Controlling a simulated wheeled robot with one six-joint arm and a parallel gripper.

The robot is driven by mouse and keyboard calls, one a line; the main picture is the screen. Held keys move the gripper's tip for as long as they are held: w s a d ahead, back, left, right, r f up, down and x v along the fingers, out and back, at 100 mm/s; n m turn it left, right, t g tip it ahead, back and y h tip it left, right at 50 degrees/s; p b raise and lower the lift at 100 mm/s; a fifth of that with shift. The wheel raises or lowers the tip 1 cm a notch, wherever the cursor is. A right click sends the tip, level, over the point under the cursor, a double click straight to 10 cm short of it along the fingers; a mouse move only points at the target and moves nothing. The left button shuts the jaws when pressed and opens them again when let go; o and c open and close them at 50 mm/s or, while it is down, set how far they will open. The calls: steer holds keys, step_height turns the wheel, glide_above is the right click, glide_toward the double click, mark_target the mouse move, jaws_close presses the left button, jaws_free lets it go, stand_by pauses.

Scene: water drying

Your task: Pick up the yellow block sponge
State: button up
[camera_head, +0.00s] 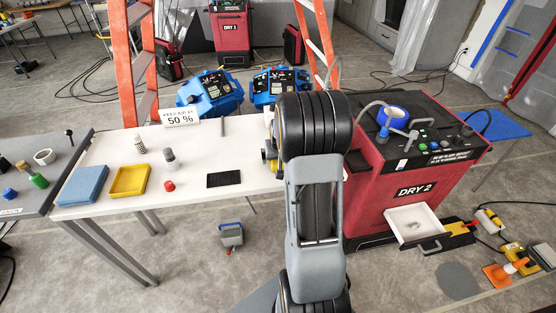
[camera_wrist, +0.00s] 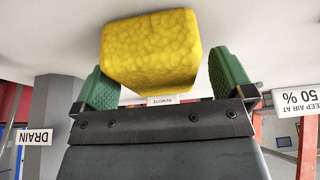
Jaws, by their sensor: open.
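The yellow block sponge (camera_wrist: 150,45) fills the upper middle of the wrist view, on a white surface. My gripper (camera_wrist: 160,68) is open, with one green finger on each side of the sponge. The right finger is close to the sponge's side, and the left finger overlaps its lower left edge in the picture. I cannot tell whether either touches it. In the head view my arm hides the gripper and most of what lies behind it. A small yellow patch shows at the arm's left edge there, too covered to name surely.
The white table (camera_head: 110,205) holds a yellow tray (camera_head: 130,180), a blue block (camera_head: 82,185), a black mat (camera_head: 224,179) and small bottles. A sign (camera_head: 181,117) stands at its back. The red DRY 2 machine (camera_head: 415,185) with an open drawer (camera_head: 415,222) stands right of my arm.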

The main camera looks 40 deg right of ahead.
steer(key=shift+c, duration=0.2)
steer(key=c, duration=1)
steer(key=shift+o, duration=0.2)
steer(key=shift+r, duration=0.2)
steer(key=shift+r, duration=0.25)
step_height(320, 180, up, 2)
steer(key=shift+r, duration=0.15)
steer(key=s+r, duration=1)
steer(key=s, duration=0.4)
steer(key=shift+a+b, duration=0.35)
steer(key=shift+b, duration=0.05)
